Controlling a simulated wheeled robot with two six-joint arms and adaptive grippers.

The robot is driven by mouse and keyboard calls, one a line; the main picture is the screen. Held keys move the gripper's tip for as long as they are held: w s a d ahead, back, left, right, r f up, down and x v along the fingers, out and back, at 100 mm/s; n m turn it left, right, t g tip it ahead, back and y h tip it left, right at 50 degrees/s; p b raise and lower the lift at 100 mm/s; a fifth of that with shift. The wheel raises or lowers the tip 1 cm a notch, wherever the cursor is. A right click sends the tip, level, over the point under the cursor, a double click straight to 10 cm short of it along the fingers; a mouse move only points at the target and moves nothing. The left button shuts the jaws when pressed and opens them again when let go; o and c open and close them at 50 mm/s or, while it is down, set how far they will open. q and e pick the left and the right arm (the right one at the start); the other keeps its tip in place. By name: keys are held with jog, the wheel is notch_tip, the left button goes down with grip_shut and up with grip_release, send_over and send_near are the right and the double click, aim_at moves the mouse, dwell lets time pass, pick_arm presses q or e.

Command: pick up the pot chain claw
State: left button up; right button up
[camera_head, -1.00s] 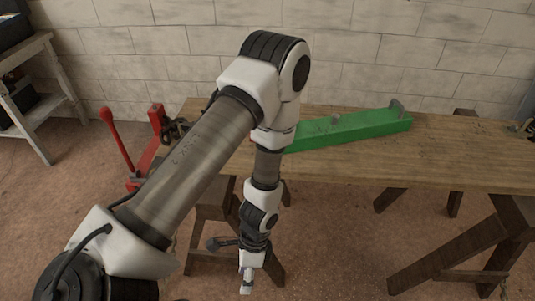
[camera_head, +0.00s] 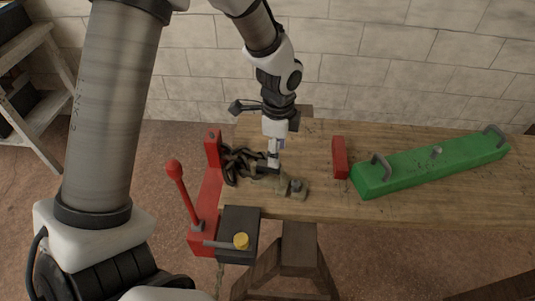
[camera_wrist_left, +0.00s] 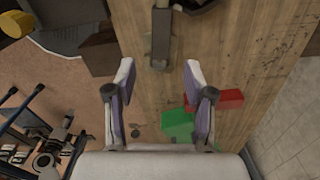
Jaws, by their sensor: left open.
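The pot chain claw appears to be the dark chain (camera_head: 240,165) heaped at the left end of the bench, with a grey metal end piece (camera_head: 297,188) lying on the wood to its right. In the left wrist view a grey metal bar with a rounded end (camera_wrist_left: 160,38) lies just beyond the fingertips, likely the same piece. My left gripper (camera_head: 273,162) points down over the bench beside the chain and hides part of it. In the left wrist view its two fingers (camera_wrist_left: 160,82) are apart, with nothing between them. My right gripper is out of view.
A red tool with a lever (camera_head: 204,205) and a dark block with a yellow knob (camera_head: 241,241) stand at the bench's left end. A red block (camera_head: 339,157) and a long green block with handles (camera_head: 425,165) lie to the right on the wooden bench (camera_head: 440,205).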

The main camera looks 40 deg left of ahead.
pick_arm(q)
send_over(281, 185)
jog(key=a, duration=0.2)
jog(key=f, duration=0.6)
jog(key=shift+d+f, duration=0.2)
jog(key=shift+f, duration=0.2)
jog(key=shift+w+a+f, duration=0.1)
jog(key=shift+w+f, duration=0.05)
jog(key=shift+f, duration=0.15)
jog(key=shift+r, duration=0.1)
jog(key=shift+d, duration=0.2)
grip_shut()
